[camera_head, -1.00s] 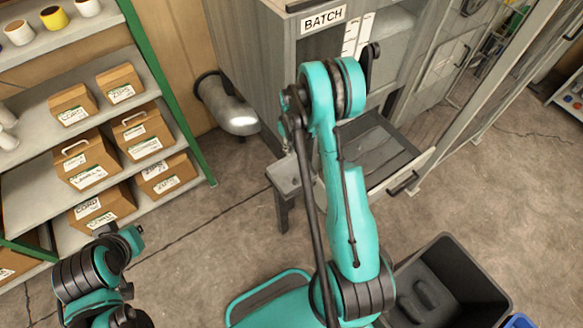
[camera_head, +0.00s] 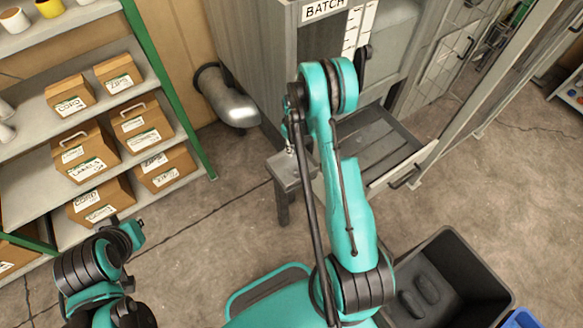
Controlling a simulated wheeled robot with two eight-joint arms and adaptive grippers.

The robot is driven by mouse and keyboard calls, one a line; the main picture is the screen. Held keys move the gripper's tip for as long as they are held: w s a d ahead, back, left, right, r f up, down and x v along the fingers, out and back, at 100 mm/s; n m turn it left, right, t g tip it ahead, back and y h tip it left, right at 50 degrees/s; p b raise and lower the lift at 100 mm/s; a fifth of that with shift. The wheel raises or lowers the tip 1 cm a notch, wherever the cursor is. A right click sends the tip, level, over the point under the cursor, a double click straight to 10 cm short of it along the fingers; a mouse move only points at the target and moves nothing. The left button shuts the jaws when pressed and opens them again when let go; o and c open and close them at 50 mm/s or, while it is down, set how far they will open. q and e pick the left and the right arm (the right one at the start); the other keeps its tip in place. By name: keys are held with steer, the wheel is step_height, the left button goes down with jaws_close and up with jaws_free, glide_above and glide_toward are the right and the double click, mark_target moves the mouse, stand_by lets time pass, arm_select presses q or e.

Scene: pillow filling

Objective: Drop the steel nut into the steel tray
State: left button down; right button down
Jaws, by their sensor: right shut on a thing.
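My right gripper (camera_head: 288,136) is mostly hidden behind my own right arm. It is above a small grey metal stand (camera_head: 283,172) with a flat, tray-like top, beside the cabinet. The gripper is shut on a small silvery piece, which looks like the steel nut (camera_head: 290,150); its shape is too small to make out. It appears close over the stand's top; I cannot tell whether it touches. My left gripper (camera_head: 137,232) is at the lower left, in front of the shelves and away from the stand; its finger gap is unclear.
A grey BATCH cabinet (camera_head: 265,60) stands behind, with a dark open tray (camera_head: 375,145) at its front. A metal duct (camera_head: 228,100) is left of it. Shelves with brown boxes (camera_head: 85,157) fill the left. A dark bin (camera_head: 465,265) sits lower right. Floor between is clear.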

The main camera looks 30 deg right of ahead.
steer(key=c, duration=1.2)
jaws_free()
steer(key=shift+r, duration=0.1)
step_height(320, 180, up, 12)
steer(key=shift+f, duration=0.1)
